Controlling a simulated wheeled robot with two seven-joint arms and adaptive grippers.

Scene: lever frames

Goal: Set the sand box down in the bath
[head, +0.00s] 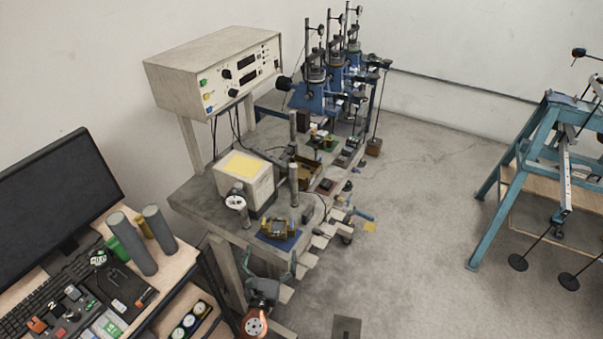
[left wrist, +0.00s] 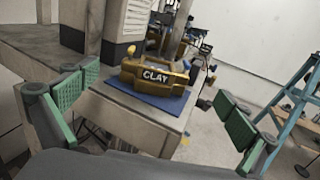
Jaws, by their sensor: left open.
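A brass box (left wrist: 155,75) with a label reading CLAY sits on a blue mat (left wrist: 125,95) at the end of a grey bench. The same box (head: 278,227) shows in the head view. No box with a sand label can be read in either view. A brass-coloured open tray (head: 307,172) stands farther back on the bench; I cannot tell whether it is the bath. My left gripper (head: 267,264) is open and empty, just in front of the blue mat. Its green-padded fingers (left wrist: 160,95) stand wide apart, either side of the clay box in the wrist picture. My right gripper is out of view.
A pale block with a yellow top (head: 243,165) and an upright grey post (head: 294,184) stand behind the clay box. A control console (head: 215,65) and blue machines (head: 315,93) are farther back. A monitor desk is at left; open floor (head: 420,230) lies right.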

